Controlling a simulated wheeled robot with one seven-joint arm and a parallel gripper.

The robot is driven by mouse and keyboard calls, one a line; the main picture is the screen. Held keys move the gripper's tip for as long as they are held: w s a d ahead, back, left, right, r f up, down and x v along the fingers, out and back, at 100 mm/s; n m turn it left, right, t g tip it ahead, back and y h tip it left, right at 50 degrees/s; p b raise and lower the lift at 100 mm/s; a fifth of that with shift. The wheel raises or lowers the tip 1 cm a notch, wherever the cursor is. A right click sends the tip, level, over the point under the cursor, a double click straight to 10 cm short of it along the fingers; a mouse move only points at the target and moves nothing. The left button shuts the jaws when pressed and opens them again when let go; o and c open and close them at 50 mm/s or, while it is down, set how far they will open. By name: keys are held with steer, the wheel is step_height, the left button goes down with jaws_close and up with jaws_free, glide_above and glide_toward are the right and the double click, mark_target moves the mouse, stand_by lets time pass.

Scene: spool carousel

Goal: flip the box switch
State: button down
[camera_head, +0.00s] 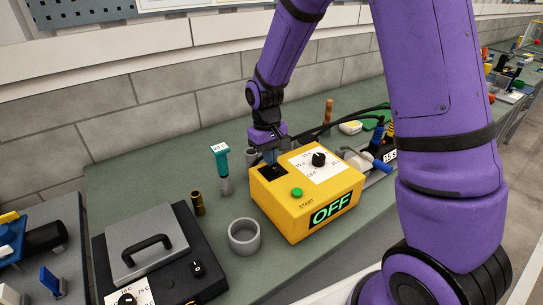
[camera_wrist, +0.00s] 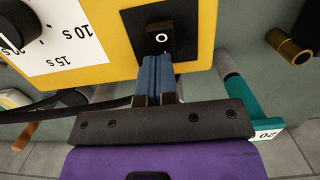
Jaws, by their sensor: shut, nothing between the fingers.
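The yellow box (camera_head: 318,204) stands on the green bench top, with a green START button (camera_head: 297,192), a black dial (camera_head: 318,159) and a display reading OFF (camera_head: 331,209). Its black rocker switch (camera_wrist: 160,38) shows a white circle in the wrist view; in the head view the switch's black plate (camera_head: 267,172) is partly covered by my gripper. My gripper (camera_wrist: 158,62) is shut and empty, its blue fingertips at the near edge of the switch in the wrist view. I cannot tell whether they touch it. In the head view my gripper (camera_head: 270,157) points down over the box's back left corner.
A grey ring-shaped cup (camera_head: 243,237), a brass cylinder (camera_head: 198,203) and a teal-handled tool (camera_head: 222,166) stand left of the box. A black device with a grey handled lid (camera_head: 146,248) lies farther left. Black cables (camera_head: 345,118) run behind the box.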

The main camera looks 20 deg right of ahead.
steer(key=shift+s+d+f, duration=0.1)
steer(key=shift+s+f, duration=0.15)
steer(key=shift+s, duration=0.45)
steer(key=shift+s+r, duration=0.15)
steer(key=shift+s, duration=0.15)
steer(key=shift+r, duration=0.1)
step_height(320, 180, up, 14)
steer(key=w, duration=0.2)
steer(key=shift+w+a, duration=0.2)
steer(key=shift+s+r+t, duration=0.25)
steer(key=shift+s+t, duration=0.25)
steer(key=shift+t, duration=0.2)
